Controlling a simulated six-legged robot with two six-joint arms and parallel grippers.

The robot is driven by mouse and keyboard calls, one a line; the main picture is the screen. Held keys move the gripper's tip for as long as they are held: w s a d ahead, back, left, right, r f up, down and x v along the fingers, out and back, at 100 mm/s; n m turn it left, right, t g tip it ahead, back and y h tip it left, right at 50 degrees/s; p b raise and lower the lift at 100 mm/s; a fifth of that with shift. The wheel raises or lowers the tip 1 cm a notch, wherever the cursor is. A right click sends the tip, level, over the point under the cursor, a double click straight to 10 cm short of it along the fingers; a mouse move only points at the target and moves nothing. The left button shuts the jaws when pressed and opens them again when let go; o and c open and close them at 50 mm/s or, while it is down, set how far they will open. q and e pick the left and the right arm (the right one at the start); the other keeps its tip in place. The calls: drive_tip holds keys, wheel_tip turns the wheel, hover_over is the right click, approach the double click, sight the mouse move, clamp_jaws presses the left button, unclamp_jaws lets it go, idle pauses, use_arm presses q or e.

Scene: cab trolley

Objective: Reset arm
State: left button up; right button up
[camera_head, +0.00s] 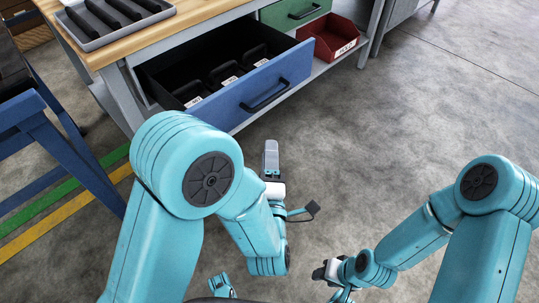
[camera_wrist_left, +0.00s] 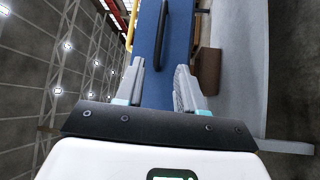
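My left gripper (camera_head: 270,160) hangs over the concrete floor, in front of the open blue drawer (camera_head: 258,92) and apart from it in the picture. In the left wrist view its two grey fingers (camera_wrist_left: 160,80) stand apart with nothing between them, and the blue drawer front (camera_wrist_left: 166,45) shows beyond them. My right gripper (camera_head: 326,272) is low at the bottom, small and dark, beside my right arm. Its fingers are too small to tell open from shut.
The drawer sticks out from a wooden-topped workbench (camera_head: 200,12) and holds black compartments with white labels. A grey tray (camera_head: 108,40) lies on top. A green drawer (camera_head: 290,12) and a red bin (camera_head: 330,40) are to the right. A blue trestle (camera_head: 70,150) stands left. Floor at right is clear.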

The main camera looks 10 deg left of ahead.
idle(0.3)
use_arm(q)
drive_tip(key=w+a+f+n+g+y, duration=0.2)
drive_tip(key=a+f+n+g+y, duration=0.3)
drive_tip(key=a, duration=0.7)
drive_tip(key=s+a+f+m+g+h, duration=0.1)
drive_tip(key=a+f+m+h, duration=0.15)
drive_tip(key=f, duration=0.45)
drive_tip(key=s+a+f+m+g+h, duration=0.1)
drive_tip(key=a+f+m, duration=0.15)
drive_tip(key=f, duration=0.35)
drive_tip(key=s+d+f+m+g+h, duration=0.2)
drive_tip(key=s+f+m+g+h, duration=0.3)
drive_tip(key=f, duration=0.4)
drive_tip(key=s+d+f+m+g+h, duration=0.3)
drive_tip(key=s+d+m+g, duration=0.35)
drive_tip(key=s+m, duration=0.4)
wheel_tip(320, 180, up, 31)
drive_tip(key=s+d+p, duration=0.1)
drive_tip(key=s+p, duration=0.1)
drive_tip(key=p, duration=2.9)
drive_tip(key=shift+s+d, duration=0.15)
drive_tip(key=shift+d, duration=0.1)
drive_tip(key=shift+f+g, duration=0.1)
drive_tip(key=shift+g, duration=0.15)
drive_tip(key=shift+a, duration=0.1)
